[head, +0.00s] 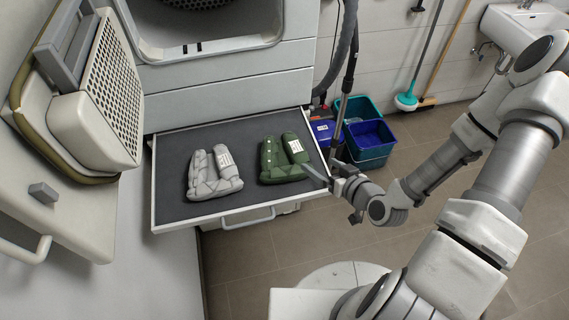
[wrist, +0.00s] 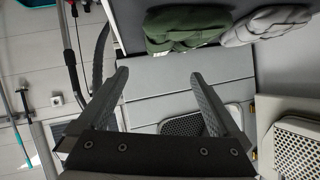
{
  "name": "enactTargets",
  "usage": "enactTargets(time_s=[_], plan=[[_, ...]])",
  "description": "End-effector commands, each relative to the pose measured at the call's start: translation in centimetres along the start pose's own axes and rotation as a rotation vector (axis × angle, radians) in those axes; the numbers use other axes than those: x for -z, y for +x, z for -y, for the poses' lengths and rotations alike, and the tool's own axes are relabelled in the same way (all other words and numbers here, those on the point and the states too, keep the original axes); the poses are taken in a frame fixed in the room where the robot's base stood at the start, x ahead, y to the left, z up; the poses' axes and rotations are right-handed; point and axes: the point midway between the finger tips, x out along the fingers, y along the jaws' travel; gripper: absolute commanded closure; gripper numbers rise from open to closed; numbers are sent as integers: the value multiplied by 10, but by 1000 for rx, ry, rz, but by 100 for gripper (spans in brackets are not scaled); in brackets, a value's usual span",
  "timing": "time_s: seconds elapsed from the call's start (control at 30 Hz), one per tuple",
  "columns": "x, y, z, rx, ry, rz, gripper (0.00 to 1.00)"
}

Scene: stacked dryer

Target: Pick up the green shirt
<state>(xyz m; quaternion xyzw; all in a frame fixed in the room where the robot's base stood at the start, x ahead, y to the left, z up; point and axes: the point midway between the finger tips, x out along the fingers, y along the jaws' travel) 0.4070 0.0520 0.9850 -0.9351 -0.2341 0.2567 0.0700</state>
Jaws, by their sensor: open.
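The green shirt (head: 282,160) lies folded on the right part of a pulled-out drawer with a dark bottom (head: 180,150). A folded grey-white shirt (head: 214,174) lies to its left in the same drawer. My gripper (head: 322,175) is by the drawer's right edge, right of the green shirt and apart from it. In the wrist view, my gripper (wrist: 156,85) shows two spread fingers with nothing between them. The green shirt (wrist: 182,28) is at the top of that view, beyond the fingertips, with the grey-white shirt (wrist: 268,25) to its right.
Blue and teal buckets (head: 368,140) and a dark hose (head: 347,50) are right of the drawer. A sink (head: 525,25) is at the top right.

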Motion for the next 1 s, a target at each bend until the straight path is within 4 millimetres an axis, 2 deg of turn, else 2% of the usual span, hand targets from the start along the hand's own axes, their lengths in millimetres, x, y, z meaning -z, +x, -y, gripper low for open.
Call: enactTargets(time_s=[0.03,0.47,1.0], plan=[[-4,7,-1,1,-4,-2,0],[-4,41,-1,1,-5,-1,0],[-4,64,-1,0,-3,-1,0]])
